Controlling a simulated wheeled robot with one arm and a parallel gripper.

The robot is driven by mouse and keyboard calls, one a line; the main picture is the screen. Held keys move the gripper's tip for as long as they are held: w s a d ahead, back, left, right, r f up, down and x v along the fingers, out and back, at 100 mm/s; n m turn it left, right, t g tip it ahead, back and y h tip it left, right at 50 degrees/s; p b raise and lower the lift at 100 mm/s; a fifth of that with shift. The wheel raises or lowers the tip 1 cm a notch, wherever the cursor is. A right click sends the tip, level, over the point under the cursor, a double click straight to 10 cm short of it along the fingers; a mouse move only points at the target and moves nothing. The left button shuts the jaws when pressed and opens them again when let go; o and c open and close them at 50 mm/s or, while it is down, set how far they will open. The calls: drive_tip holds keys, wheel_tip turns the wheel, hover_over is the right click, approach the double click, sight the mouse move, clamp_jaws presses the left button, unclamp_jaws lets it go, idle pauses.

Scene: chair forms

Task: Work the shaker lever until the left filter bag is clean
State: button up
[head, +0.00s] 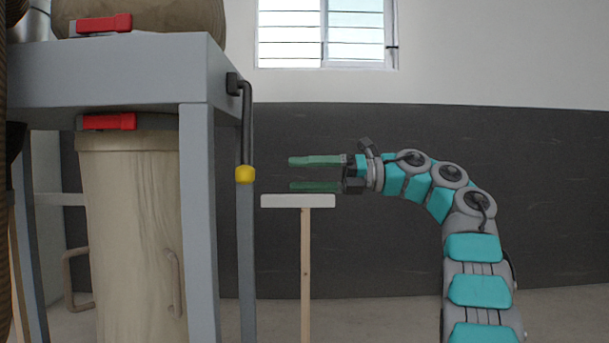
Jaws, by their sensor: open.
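The shaker lever (246,120) is a dark bent bar on the right side of a grey metal frame (197,200). It hangs down and ends in a yellow knob (245,174). A beige bag-like cylinder (130,235) hangs under the frame, held at its top by a band with a red clamp (108,121). I cannot tell whether this is the left filter bag. My gripper (290,173) is open and empty, its two green fingers pointing left. It is to the right of the yellow knob at about the same height, apart from it.
A white-topped stand (298,201) on a thin wooden post is just below my gripper. A brown rounded bag (160,18) with another red clamp (103,24) sits above the frame. A window (320,35) is in the back wall.

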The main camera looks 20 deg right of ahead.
sight(245, 175)
drive_tip(key=b+x, duration=0.1)
drive_tip(key=x, duration=1.1)
drive_tip(key=c, duration=0.9)
drive_tip(key=shift+o, duration=0.2)
drive_tip(key=o, duration=0.6)
drive_tip(key=shift+b, duration=0.3)
